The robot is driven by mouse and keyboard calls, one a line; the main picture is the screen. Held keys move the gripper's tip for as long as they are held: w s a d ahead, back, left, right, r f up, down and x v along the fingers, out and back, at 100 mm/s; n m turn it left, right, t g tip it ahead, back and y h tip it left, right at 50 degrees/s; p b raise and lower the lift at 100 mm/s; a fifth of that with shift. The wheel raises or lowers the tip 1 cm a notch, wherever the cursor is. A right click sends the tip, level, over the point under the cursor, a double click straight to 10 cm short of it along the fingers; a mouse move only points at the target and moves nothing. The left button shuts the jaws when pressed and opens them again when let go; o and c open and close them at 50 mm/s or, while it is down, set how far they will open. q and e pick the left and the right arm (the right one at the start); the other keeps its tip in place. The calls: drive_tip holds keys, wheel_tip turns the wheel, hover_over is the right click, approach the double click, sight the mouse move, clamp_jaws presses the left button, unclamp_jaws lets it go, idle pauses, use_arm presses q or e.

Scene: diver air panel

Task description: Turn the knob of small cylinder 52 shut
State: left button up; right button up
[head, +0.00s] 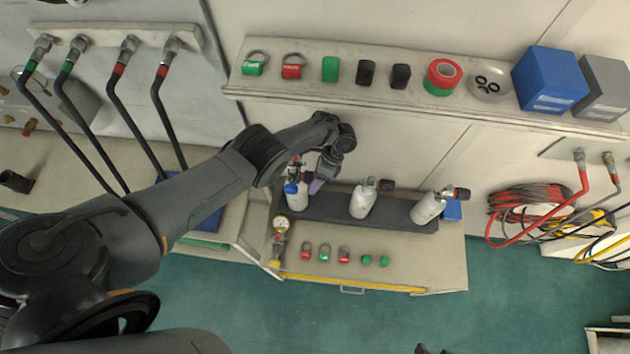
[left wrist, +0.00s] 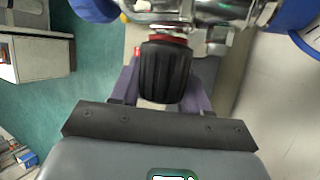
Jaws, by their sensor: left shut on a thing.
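Three small white cylinders stand in a row on the bench: a left one (head: 298,198), a middle one (head: 362,202) and a right one (head: 426,209). Their number labels are too small to read. My left gripper (head: 318,182) is at the valve of the left cylinder, beside the blue collar. In the left wrist view, the purple fingers of this gripper (left wrist: 162,100) are shut on a ribbed black knob (left wrist: 165,70), one finger on each side. A red ring and a chrome valve body (left wrist: 190,12) show behind the knob. The cylinder's number is not visible there.
A dark rack (head: 335,208) holds the cylinders. A pressure gauge (head: 281,224) and several red and green tags lie in front. The shelf above (head: 300,92) carries tags, tape and a blue box (head: 550,80). Coiled hoses (head: 520,212) hang at the right.

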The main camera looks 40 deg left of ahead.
use_arm(q)
drive_tip(key=shift+g, duration=0.3)
drive_tip(key=o, duration=1)
drive_tip(key=shift+r, duration=0.15)
wheel_tip(320, 180, up, 4)
drive_tip(key=p, duration=0.2)
drive_tip(key=shift+r+p, duration=0.1)
drive_tip(key=shift+p, duration=0.3)
drive_tip(key=shift+d+r+p, duration=0.7)
drive_tip(key=shift+d+r, duration=0.4)
drive_tip(key=shift+d, duration=0.85)
drive_tip(key=shift+d+r+p, duration=0.7)
drive_tip(key=shift+d+r, duration=0.4)
drive_tip(key=shift+d, duration=0.85)
drive_tip(key=shift+d+r+p, duration=0.7)
drive_tip(key=shift+d+r, duration=0.4)
drive_tip(key=shift+d, duration=0.85)
